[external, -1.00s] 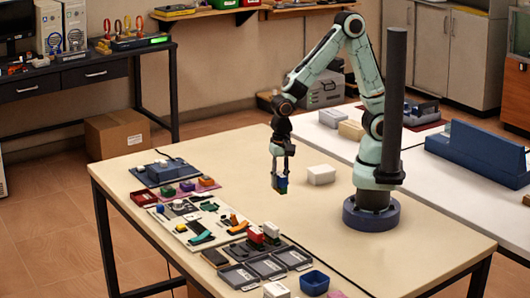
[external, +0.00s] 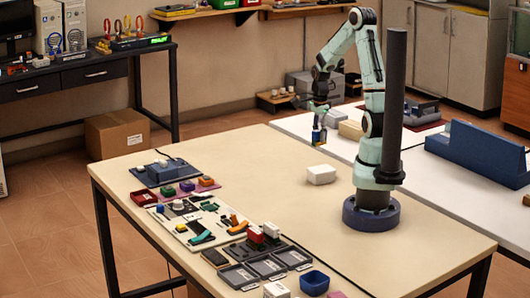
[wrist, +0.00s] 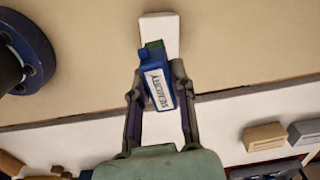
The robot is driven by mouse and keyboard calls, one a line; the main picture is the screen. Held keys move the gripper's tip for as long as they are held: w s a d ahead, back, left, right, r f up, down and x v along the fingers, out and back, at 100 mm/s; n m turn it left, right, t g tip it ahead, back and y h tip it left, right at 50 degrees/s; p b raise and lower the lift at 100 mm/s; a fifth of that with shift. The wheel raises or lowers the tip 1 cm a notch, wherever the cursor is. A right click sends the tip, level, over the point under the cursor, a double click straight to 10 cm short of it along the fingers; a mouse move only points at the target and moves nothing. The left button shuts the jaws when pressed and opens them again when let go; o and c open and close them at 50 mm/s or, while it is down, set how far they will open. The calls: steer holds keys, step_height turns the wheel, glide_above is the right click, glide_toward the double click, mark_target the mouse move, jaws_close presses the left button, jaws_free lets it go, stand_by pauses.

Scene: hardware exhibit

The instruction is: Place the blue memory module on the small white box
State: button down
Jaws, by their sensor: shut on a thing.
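The blue memory module (wrist: 158,85) has a white label reading "MEMORY" and some green at its far end. My gripper (wrist: 157,82) is shut on it in the wrist view, with a finger on each side. In the external view my gripper (external: 319,126) holds the module (external: 318,136) in the air, above and behind the small white box. The small white box (external: 321,174) rests on the beige table near my base. In the wrist view the white box (wrist: 159,33) shows just beyond the module, which hides part of it.
The beige table (external: 270,200) is clear around the white box. My own base stands to the right. Trays, tools and coloured blocks fill the table's front left. A white table (external: 430,150) behind carries a cream block (external: 351,130) and a large blue block (external: 480,150).

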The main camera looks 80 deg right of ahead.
mark_target(321, 169)
steer(key=f, duration=0.5)
steer(key=s+f, duration=0.1)
steer(key=f, duration=0.2)
steer(key=shift+d, duration=0.35)
steer(key=c, duration=1)
jaws_free()
steer(key=shift+f, duration=0.15)
